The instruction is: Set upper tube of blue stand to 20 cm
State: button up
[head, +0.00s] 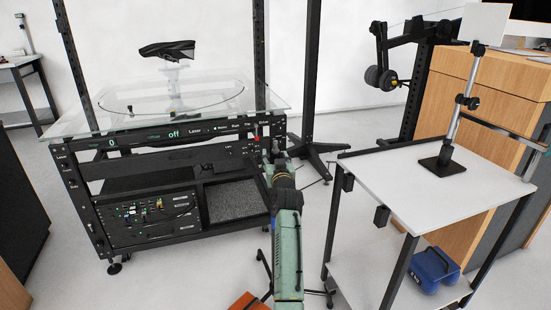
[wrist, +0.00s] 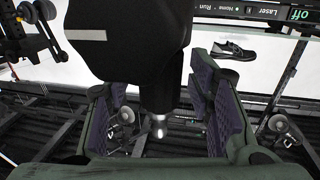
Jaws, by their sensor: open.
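A stand with a dark base (head: 443,166), an upright silver tube (head: 464,92) and a black clamp (head: 467,102) is on the white table at the right in the head view. The tube leans slightly right in the picture and carries a pale panel (head: 484,24) at its top. The stand does not look clearly blue. My gripper (head: 270,155) is well left of the stand, in front of the turntable rack. In the wrist view my gripper (wrist: 160,120) is open, its purple-padded fingers apart. A dark shape with a shiny tip shows between them; I cannot tell what it is.
The turntable rack (head: 175,138) with a glass top stands at the left. The white table (head: 405,185) has free room around the stand. A black post (head: 312,80) and a wooden cabinet (head: 490,80) stand behind.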

jog(key=shift+c, duration=0.4)
grip_shut()
dwell(0.4)
